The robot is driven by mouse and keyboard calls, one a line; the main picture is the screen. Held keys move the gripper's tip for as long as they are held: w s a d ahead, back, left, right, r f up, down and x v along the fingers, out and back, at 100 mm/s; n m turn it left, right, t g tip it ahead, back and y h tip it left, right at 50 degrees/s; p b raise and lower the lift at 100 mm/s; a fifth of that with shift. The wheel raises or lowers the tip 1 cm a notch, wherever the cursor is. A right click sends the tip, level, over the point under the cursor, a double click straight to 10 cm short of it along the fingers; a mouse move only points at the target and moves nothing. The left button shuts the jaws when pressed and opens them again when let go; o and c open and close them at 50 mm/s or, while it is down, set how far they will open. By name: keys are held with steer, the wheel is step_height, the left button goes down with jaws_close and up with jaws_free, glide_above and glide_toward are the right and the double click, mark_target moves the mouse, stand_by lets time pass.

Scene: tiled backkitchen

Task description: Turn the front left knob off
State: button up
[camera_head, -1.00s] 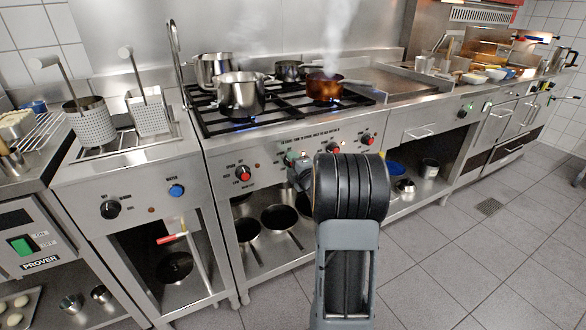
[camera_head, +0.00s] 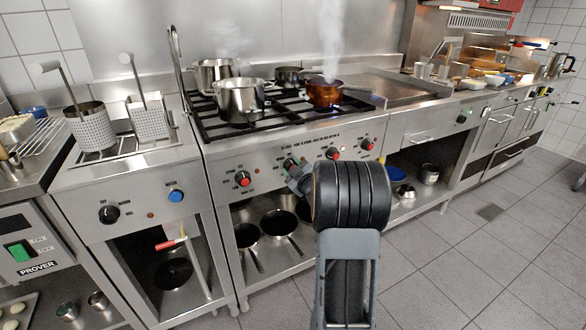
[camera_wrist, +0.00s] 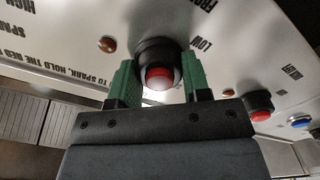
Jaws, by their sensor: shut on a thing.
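A round black knob with a red centre (camera_wrist: 158,76) on the steel stove front sits between the two green fingers of my gripper (camera_wrist: 160,84) in the wrist view. One finger is on each side, shut on it. Part of a word starting "FRO" and the words "LOW", "HIGH" and "SPARK" show around it. In the head view my gripper (camera_head: 291,165) is at the second knob from the left of the stove row, and my arm hides most of that knob. The leftmost stove knob (camera_head: 243,178) is free of the gripper.
Two more red-centred knobs (camera_head: 333,153) (camera_head: 367,144) are to the right. A steel pot (camera_head: 240,103) and a copper pan (camera_head: 323,93) with steam stand on the hob. To the left is a unit with a black knob (camera_head: 110,213) and a blue button (camera_head: 176,195). The tiled floor (camera_head: 440,260) is clear.

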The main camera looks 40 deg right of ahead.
steer(key=shift+m, duration=0.6)
steer(key=o, duration=0.9)
steer(key=s, duration=0.4)
steer(key=s+a+p, duration=0.1)
steer(key=s, duration=0.4)
steer(key=s+a, duration=0.1)
steer(key=s, duration=0.3)
steer(key=shift+s+p, duration=0.35)
